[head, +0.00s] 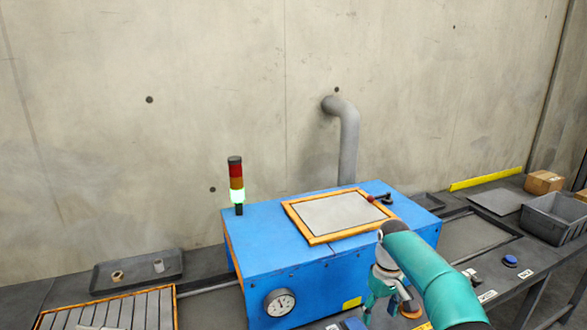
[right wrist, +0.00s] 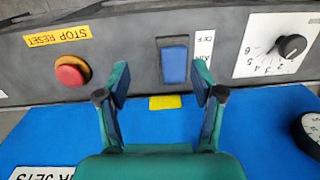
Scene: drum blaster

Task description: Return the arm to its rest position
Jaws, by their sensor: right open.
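My right arm (head: 435,275), teal, comes in from the lower right of the head view and reaches down in front of the blue blaster cabinet (head: 300,262). My right gripper (head: 388,306) is open and empty. In the right wrist view, the gripper (right wrist: 160,84) has its two fingers spread, with the blue rocker switch (right wrist: 174,65) showing between and beyond the fingertips. Nothing is held, and I cannot tell how far the fingers are from the panel. My left gripper is not in view.
A red stop button (right wrist: 71,71) and a black dial (right wrist: 292,46) flank the switch. The signal tower (head: 236,185) glows green. A framed lid (head: 338,213) covers the cabinet's top. A grey bin (head: 553,217) stands right, a slatted tray (head: 110,310) left.

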